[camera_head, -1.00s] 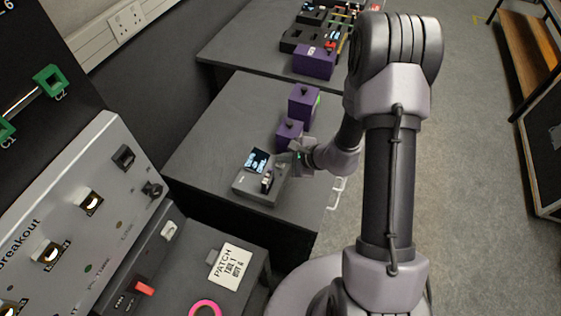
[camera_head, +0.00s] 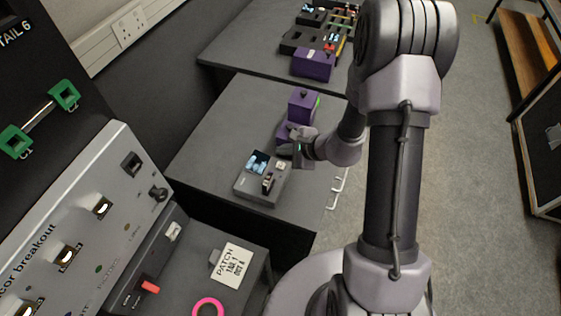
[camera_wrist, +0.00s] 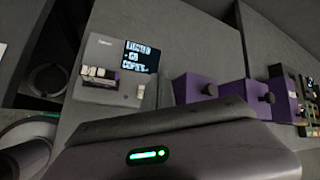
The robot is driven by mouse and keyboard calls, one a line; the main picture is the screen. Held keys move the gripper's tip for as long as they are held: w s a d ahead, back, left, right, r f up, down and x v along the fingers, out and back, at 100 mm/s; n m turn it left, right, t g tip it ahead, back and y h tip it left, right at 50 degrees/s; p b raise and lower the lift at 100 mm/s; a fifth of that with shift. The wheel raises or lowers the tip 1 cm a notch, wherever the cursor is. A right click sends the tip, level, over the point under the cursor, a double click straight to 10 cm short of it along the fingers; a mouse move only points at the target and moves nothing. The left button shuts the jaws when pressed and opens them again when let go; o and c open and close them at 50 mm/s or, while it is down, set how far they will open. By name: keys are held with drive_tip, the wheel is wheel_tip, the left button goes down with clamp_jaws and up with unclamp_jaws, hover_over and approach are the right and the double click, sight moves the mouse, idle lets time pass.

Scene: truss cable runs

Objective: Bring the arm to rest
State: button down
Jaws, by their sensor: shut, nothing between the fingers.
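My gripper (camera_head: 290,150) is shut and empty at the end of my arm. In the head view it is above the grey bench, beside the far end of a grey box with a lit screen (camera_head: 250,187). It overlaps a small purple block (camera_head: 282,131) in the picture. I cannot tell the height between them. In the wrist view, the gripper's housing with a green light fills the lower middle, and its fingertips are not clear. The grey box (camera_wrist: 99,52) is above the housing at the left there, its screen lit with text.
A taller purple block (camera_head: 301,104) stands behind. Another purple box (camera_head: 312,64) and a black tray are on the farther bench (camera_head: 232,49). The breakout panel (camera_head: 85,215) rises at near left. A white card (camera_head: 232,264) and pink ring (camera_head: 207,307) lie near. Open floor (camera_head: 455,190) is right.

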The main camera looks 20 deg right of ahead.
drive_tip(key=shift+r, duration=0.25)
idle(0.4)
drive_tip(key=s+a+r+n+g+y+b, duration=0.1)
drive_tip(key=s+a+r+n+b, duration=0.1)
drive_tip(key=a+r+n, duration=0.3)
drive_tip(key=s+a+r+n+y+b, duration=0.1)
drive_tip(key=a+r, duration=0.2)
drive_tip(key=r, duration=0.4)
drive_tip(key=s+a+r+n+g+b, duration=0.25)
drive_tip(key=s+r+n, duration=0.35)
drive_tip(key=s, duration=0.5)
drive_tip(key=s+d+r+n+t+h+b, duration=0.2)
drive_tip(key=s+d+h, duration=0.3)
drive_tip(key=s, duration=0.5)
drive_tip(key=shift+s+d+n+b, duration=0.2)
drive_tip(key=shift+d+n+b, duration=0.15)
drive_tip(key=shift+d+n, duration=0.25)
